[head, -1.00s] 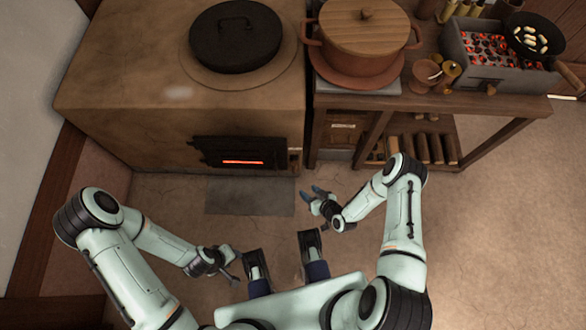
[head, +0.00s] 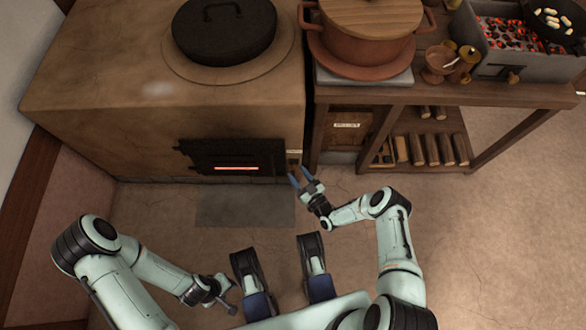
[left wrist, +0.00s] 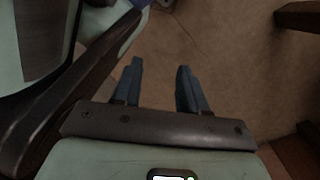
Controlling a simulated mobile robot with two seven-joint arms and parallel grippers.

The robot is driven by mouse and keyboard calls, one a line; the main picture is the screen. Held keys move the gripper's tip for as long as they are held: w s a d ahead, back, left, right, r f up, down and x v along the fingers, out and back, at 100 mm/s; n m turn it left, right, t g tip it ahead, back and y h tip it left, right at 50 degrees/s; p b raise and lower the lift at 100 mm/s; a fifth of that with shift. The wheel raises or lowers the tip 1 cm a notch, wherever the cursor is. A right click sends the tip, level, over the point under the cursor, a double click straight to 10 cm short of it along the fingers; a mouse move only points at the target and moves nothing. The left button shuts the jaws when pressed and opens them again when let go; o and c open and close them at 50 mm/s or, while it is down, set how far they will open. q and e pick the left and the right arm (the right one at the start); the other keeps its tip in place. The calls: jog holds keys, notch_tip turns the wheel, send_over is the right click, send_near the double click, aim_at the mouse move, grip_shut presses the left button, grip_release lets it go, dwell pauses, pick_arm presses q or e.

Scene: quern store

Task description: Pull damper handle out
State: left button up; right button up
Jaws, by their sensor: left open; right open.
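The clay stove (head: 90,85) stands at the left in the head view. Its dark firebox door (head: 195,158) has a glowing slot. Just right of the door, on the stove's front edge, is a small pale plate with a small dark fitting (head: 293,164) below it, perhaps the damper handle; it is too small to tell. My right gripper (head: 301,176) is open and empty, its blue fingers pointing up toward that fitting; I cannot tell whether they touch it. My left gripper (head: 228,300) is low in the head view; the left wrist view shows its fingers (left wrist: 159,72) apart, with nothing between them.
A black lidded pot (head: 224,35) sits on the stove. A wooden table (head: 450,95) at right bears a brown lidded pot (head: 366,45) and a charcoal grill (head: 510,62); logs lie beneath. A grey slab (head: 245,207) lies before the stove. Floor at right is clear.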

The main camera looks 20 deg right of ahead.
aim_at(295, 171)
pick_arm(q)
jog(key=shift+s+a+f+g+b, duration=0.1)
jog(key=shift+s+f+g+b, duration=0.15)
jog(key=shift+s, duration=0.4)
jog(key=shift+s+a+f+g+b, duration=0.1)
jog(key=shift+s+f+g+b, duration=0.15)
jog(key=shift+s, duration=0.4)
pick_arm(e)
jog(key=shift+x, duration=1.85)
grip_shut()
pick_arm(q)
jog(key=w+d+r+t+p, duration=0.1)
jog(key=w+r+t+p, duration=0.1)
jog(key=w+r+p, duration=0.2)
jog(key=w, duration=0.3)
jog(key=shift+w+r+t, duration=0.15)
jog(key=shift+w+t, duration=0.15)
jog(key=shift+t, duration=0.1)
pick_arm(e)
jog(key=s+a, duration=0.2)
jog(key=s, duration=0.6)
jog(key=shift+s+a+f, duration=0.15)
jog(key=shift+a, duration=0.1)
